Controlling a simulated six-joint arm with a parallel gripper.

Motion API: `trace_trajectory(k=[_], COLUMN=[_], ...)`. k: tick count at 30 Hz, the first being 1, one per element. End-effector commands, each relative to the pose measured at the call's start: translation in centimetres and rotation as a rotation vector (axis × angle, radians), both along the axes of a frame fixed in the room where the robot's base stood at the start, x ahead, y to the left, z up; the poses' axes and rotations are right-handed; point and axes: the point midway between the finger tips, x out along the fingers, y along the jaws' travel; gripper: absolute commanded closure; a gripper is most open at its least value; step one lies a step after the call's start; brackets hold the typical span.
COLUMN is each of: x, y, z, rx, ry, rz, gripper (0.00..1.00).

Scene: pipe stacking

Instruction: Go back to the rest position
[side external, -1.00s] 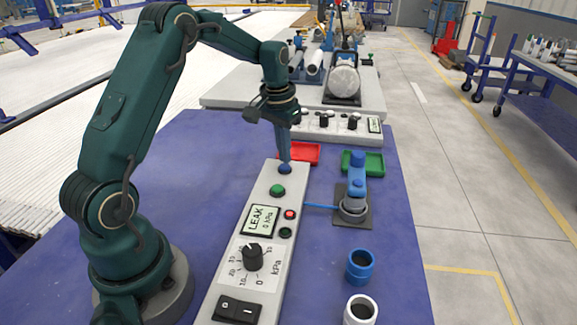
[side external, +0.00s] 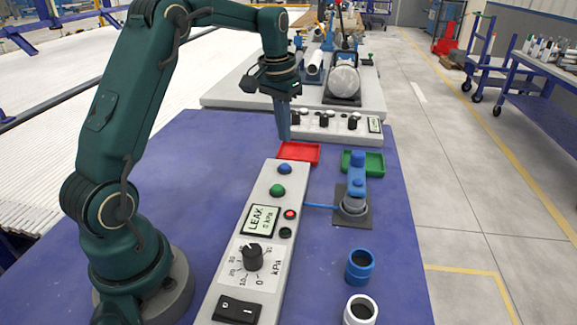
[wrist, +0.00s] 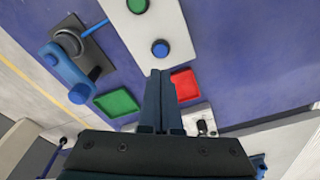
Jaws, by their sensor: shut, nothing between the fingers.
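My gripper (side external: 284,138) is shut and empty, pointing down in the air above the far end of the control panel (side external: 222,285). In the wrist view my shut fingers (wrist: 160,74) show near the blue button (wrist: 160,48). In the side view the blue button (side external: 285,168) is uncovered, with a gap below the fingertips. The green button (side external: 277,190) sits nearer on the panel. The panel display reads LEAK, 0 kPa (side external: 260,220).
A red tray (side external: 300,152) and a green tray (side external: 372,163) lie beyond the panel. A blue pipe assembly (side external: 356,185) stands on a dark plate to the right. A blue ring (side external: 359,267) and a white-rimmed ring (side external: 360,311) stand nearer. The blue table (side external: 160,190) is clear at left.

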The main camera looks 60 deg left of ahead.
Motion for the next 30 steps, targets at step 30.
trace_trajectory(k=[30], x=[-10.3], y=[-13.4], z=[10.6], rx=[0.088], ry=[-0.323], rz=[-0.265], gripper=[1.00])
